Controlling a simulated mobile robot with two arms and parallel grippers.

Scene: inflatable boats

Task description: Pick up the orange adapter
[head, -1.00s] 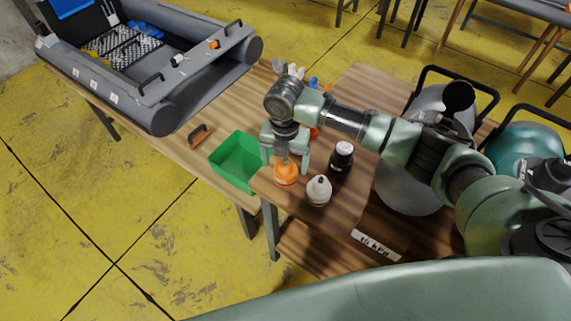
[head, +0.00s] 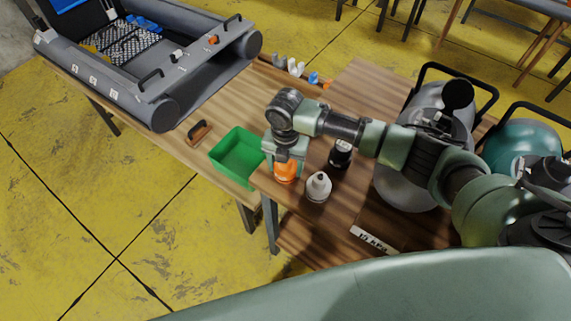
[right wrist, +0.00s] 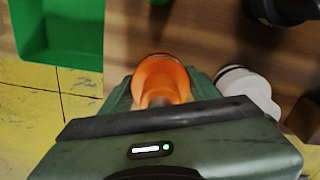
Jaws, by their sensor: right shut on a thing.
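The orange adapter (head: 286,171) is at the front left corner of the right-hand wooden table in the head view. My right gripper (head: 285,166) is around it from above, shut on it. In the right wrist view the orange adapter (right wrist: 162,80) shows between the fingers of my right gripper (right wrist: 160,98), which partly hide its lower part. I cannot tell whether it still touches the table. My left gripper is not in view.
A white adapter (head: 318,187) and a black one (head: 341,153) stand close by to the right. A green bin (head: 238,154) is just left. A brush-like tool (head: 200,132) and a grey inflatable boat (head: 165,110) lie further left. Grey and teal tanks stand right.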

